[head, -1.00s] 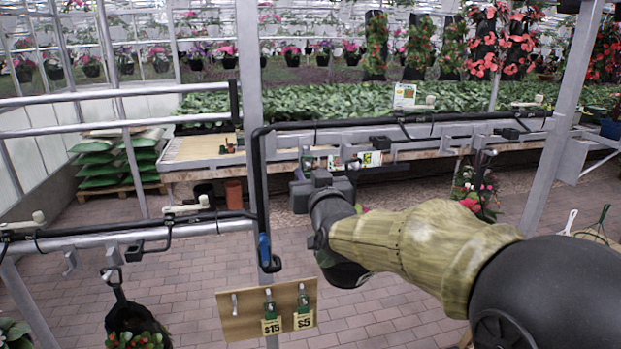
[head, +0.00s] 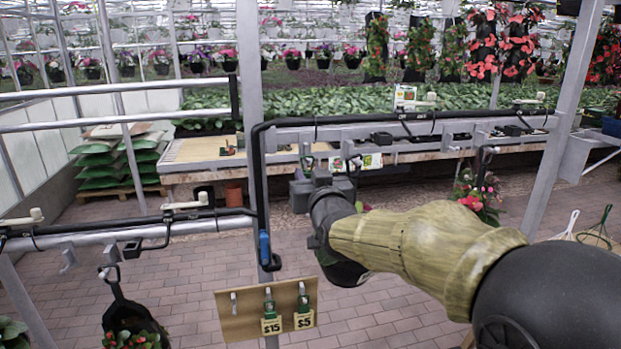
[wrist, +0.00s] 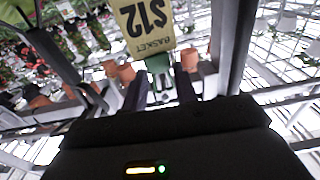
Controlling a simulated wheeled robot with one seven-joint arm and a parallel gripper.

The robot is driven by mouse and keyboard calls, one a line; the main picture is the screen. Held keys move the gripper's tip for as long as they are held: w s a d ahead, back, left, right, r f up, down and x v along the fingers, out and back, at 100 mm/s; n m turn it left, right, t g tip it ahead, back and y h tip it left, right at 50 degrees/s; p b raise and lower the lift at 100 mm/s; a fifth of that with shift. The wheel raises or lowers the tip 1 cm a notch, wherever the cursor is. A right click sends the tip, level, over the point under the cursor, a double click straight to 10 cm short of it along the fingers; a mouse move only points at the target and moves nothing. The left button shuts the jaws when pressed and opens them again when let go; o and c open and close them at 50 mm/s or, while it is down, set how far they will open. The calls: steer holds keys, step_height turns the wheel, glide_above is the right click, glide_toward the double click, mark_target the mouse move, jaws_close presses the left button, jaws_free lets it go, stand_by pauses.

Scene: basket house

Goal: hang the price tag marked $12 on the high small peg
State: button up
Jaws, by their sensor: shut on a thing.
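A yellow price tag marked $12 (wrist: 145,25) shows upside down in the wrist view. Its green clip (wrist: 162,88) sits between the dark fingers of my gripper (wrist: 161,80), which is shut on it. In the head view my wrist and forearm reach toward the upper rail, and the held tag cannot be made out clearly. A wooden board (head: 240,324) hangs low at the centre. Its left peg (head: 234,298) is bare. The other two pegs carry a $15 tag (head: 271,326) and a $5 tag (head: 304,320). I cannot tell which peg is the high small one.
A black-and-grey rail (head: 420,127) runs behind my arm to the right, with hooks and small labels below. A grey post (head: 250,70) stands left of my wrist.

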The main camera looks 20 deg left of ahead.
stand_by(0.4)
steer(key=o, duration=0.8)
steer(key=shift+s, duration=0.1)
steer(key=shift+s+d+f+b, duration=0.15)
steer(key=shift+s+d+b, duration=0.25)
steer(key=shift+s+b, duration=0.1)
steer(key=b+v, duration=0.6)
steer(key=v, duration=1)
steer(key=shift+a, duration=0.1)
